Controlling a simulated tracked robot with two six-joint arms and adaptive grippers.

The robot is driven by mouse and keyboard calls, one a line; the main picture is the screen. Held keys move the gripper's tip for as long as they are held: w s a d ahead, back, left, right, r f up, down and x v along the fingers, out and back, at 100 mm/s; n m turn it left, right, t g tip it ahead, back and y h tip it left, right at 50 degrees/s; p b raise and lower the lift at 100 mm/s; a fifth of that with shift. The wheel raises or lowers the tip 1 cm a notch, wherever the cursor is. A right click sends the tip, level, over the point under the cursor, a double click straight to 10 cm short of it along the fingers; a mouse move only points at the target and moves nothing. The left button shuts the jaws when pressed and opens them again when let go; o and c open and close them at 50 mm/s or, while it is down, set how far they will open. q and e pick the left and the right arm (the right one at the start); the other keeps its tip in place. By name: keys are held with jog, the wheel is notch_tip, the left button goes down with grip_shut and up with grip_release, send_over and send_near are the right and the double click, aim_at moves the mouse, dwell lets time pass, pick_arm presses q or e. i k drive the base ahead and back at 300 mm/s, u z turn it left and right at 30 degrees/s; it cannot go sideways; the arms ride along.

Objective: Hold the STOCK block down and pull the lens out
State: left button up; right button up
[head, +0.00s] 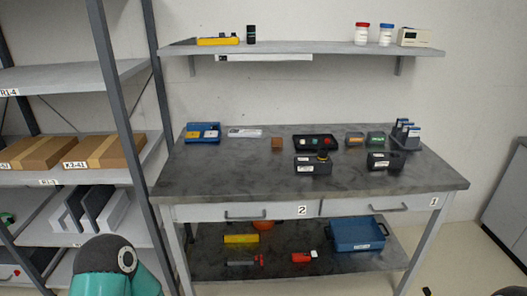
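Two black blocks with white labels are on the grey workbench (250,180). The middle block (305,169) has a dark round part with a yellowish ring, perhaps the lens (322,155), at its top right. The right block (378,166) sits nearer the right end. The label lettering is too small to read, so I cannot tell which block is STOCK. Neither of my grippers is clearly in view; a teal link of my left arm shows at the bottom left.
Behind the blocks stand a blue tray (203,139), a brown cube (277,145), a black tray (314,142) of coloured parts, small boxes and upright dark items (405,133). A wall shelf (300,49) hangs above. Racks stand left. The bench's front strip is clear.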

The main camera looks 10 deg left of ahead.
aim_at(323, 153)
jog(key=i, duration=0.85)
jog(key=u, duration=0.05)
